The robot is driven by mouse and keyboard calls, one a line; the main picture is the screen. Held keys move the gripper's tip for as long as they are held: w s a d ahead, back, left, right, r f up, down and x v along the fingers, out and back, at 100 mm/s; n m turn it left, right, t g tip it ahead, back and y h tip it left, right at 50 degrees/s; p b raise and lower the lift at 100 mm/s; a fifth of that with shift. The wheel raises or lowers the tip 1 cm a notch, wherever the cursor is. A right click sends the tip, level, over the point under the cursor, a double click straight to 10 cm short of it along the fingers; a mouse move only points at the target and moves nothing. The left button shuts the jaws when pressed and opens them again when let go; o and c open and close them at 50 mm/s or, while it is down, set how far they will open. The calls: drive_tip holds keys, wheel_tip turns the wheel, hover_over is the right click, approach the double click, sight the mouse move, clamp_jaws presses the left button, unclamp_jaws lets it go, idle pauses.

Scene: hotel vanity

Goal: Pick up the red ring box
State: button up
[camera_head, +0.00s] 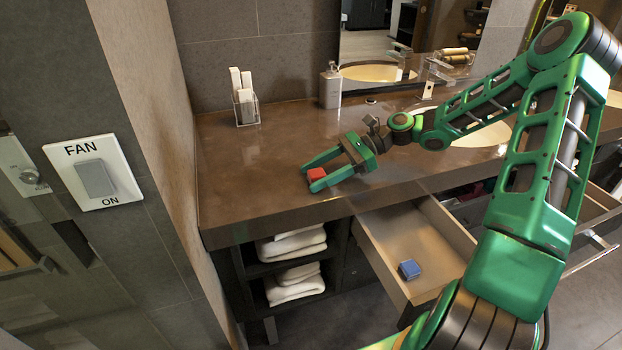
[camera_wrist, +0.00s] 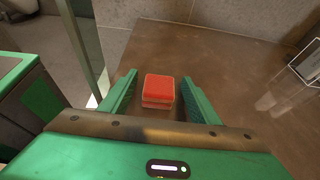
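The red ring box (camera_head: 316,174) sits on the brown vanity counter (camera_head: 240,185), near its front edge. In the wrist view the red ring box (camera_wrist: 158,91) lies between my two green fingers, with a visible gap on each side. My gripper (camera_head: 314,178) is open around the box; it also shows in the wrist view (camera_wrist: 160,92). The fingers do not appear to touch the box.
A clear holder with white items (camera_head: 245,105) and a soap dispenser (camera_head: 330,86) stand at the back. A drawer (camera_head: 415,235) is open below, with a blue box (camera_head: 409,269) inside. Folded towels (camera_head: 293,283) lie on shelves. A wall borders the counter's left.

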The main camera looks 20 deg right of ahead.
drive_tip(key=c, duration=1.1)
